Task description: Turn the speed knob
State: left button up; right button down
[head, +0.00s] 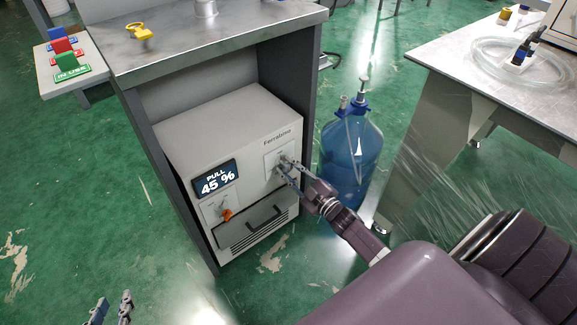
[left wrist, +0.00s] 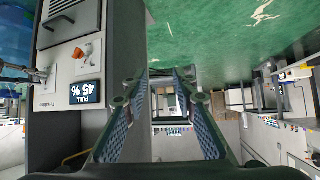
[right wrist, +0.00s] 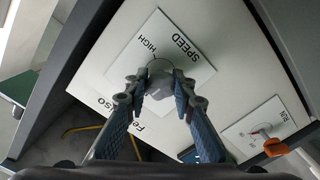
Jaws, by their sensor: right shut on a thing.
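The speed knob (right wrist: 160,72) is a round grey knob on a white plate marked SPEED and HIGH, on the front of a white machine (head: 222,125). My right gripper (right wrist: 160,96) is shut on the knob, with a fingertip at each side. In the head view my right gripper (head: 283,170) covers most of the knob. The machine's display (head: 215,179) reads PULL 45 %. My left gripper (head: 109,309) is low at the bottom left, away from the machine. In the left wrist view its fingers (left wrist: 160,88) are apart with nothing between them.
An orange switch (head: 227,214) and a black handle (head: 250,228) are lower on the machine front. The machine sits under a metal-topped bench (head: 205,38). A blue water bottle (head: 350,150) stands close to its right. Green floor is clear in front.

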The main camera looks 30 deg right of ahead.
pick_arm(q)
jog(key=shift+s+a+f+g+y+p, duration=0.1)
jog(key=shift+s+a+f+g, duration=0.15)
jog(key=shift+s+f+g, duration=0.3)
jog(key=shift+s+a+f+g+y+p, duration=0.15)
jog(key=shift+s+a+f+g, duration=0.15)
jog(key=shift+s+f, duration=0.4)
jog(key=shift+s+a+f+g+y+p, duration=0.1)
jog(key=shift+s+a+f+g, duration=0.1)
jog(key=shift+s+f+g, duration=0.4)
pick_arm(e)
jog(key=shift+d+m, duration=0.1)
jog(key=shift+m, duration=1.7)
pick_arm(q)
jog(key=shift+s+r, duration=0.15)
pick_arm(e)
jog(key=c, duration=1.6)
grip_release()
jog(key=shift+s, duration=0.1)
jog(key=s, duration=1.1)
jog(key=shift+s+d, duration=0.4)
